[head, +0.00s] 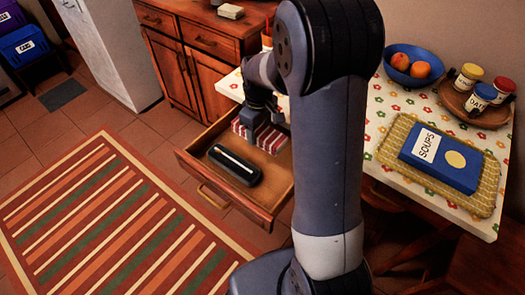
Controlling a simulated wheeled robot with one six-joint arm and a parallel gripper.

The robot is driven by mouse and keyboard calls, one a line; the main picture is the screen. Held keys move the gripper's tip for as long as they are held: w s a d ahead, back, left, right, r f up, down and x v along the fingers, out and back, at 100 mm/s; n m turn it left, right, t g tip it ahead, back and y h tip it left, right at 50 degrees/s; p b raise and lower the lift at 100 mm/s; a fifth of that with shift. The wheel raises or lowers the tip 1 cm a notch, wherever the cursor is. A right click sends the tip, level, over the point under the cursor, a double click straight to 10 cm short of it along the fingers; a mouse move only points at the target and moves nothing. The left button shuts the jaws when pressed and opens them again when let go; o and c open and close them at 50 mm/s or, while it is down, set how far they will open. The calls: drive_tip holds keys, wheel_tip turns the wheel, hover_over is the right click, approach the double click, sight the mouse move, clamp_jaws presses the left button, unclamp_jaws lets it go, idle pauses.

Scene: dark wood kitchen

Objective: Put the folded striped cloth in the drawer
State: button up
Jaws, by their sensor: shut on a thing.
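The folded striped cloth (268,139), red and white, is at the back of the open drawer (262,214), in or just above it; I cannot tell if it touches the drawer floor. My gripper (262,112) is right over the cloth and shut on it. My arm hides the right part of the drawer. A dark case (234,166) with a pale stripe lies in the drawer in front of the cloth.
The table (385,112) above the drawer has a flowered cover. On it are a blue fruit bowl (393,74), a wooden tray of jars (456,99) and a blue soups book (446,165) on a woven mat (480,205). A striped rug (110,230) covers the floor at left.

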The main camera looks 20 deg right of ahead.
sight(259, 129)
wheel_tip(259, 129, down, 8)
drive_tip(key=shift+r+b, duration=0.1)
drive_tip(key=shift+b, duration=0.4)
drive_tip(key=shift+f, duration=0.2)
drive_tip(key=o, duration=1)
wheel_tip(259, 129, up, 12)
drive_tip(key=shift+r+p, duration=0.15)
drive_tip(key=shift+p, duration=0.8)
